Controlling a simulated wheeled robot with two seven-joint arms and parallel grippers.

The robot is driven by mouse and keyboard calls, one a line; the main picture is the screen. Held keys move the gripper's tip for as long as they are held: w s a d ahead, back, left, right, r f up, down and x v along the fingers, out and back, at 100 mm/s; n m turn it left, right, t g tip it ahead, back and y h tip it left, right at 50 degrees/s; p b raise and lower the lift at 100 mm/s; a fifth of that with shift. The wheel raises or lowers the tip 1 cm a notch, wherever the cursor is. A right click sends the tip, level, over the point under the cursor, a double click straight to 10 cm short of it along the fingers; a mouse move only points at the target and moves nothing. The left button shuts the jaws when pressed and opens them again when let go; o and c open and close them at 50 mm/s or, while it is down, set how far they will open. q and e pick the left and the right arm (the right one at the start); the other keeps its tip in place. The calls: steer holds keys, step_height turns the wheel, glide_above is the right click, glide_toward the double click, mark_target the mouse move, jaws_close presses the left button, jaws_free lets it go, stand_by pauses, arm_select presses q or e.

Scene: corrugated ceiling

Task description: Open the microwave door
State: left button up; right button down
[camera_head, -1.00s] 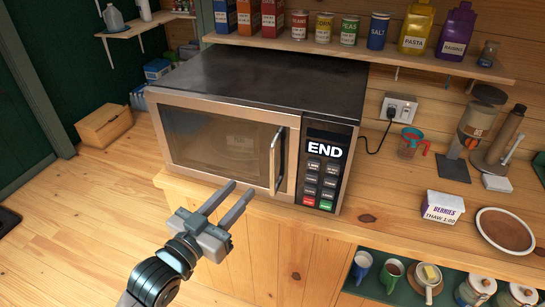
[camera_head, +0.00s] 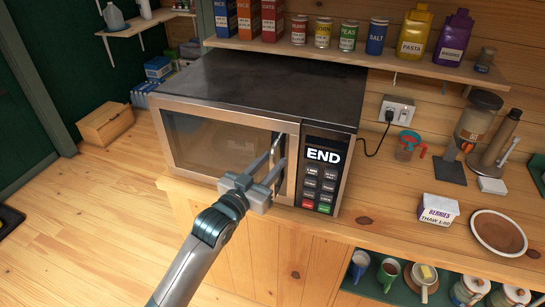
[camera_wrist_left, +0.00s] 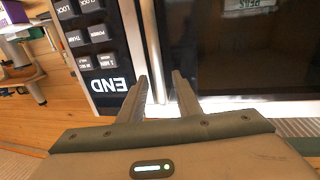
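The microwave (camera_head: 255,85) stands on the wooden counter with its dark-windowed door (camera_head: 215,145) shut. The upright metal handle (camera_head: 280,160) is on the door's right side, beside the keypad, whose display reads END. My left gripper (camera_head: 277,147) is in front of the handle, its fingers pointing at it and partly hiding it. In the left wrist view the two fingers (camera_wrist_left: 157,80) are spread apart, with the bright handle bar (camera_wrist_left: 152,45) lying between their tips. I cannot tell whether they touch it. My right gripper is not in view.
To the right on the counter are a berries box (camera_head: 438,208), a brown plate (camera_head: 498,232), a measuring cup (camera_head: 407,148) and a coffee grinder (camera_head: 478,115). A shelf (camera_head: 370,55) of cans and cartons hangs above. Mugs sit on a lower shelf.

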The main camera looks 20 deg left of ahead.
arm_select(q)
steer(key=shift+w+d, duration=0.1)
steer(key=shift+w, duration=0.35)
jaws_close()
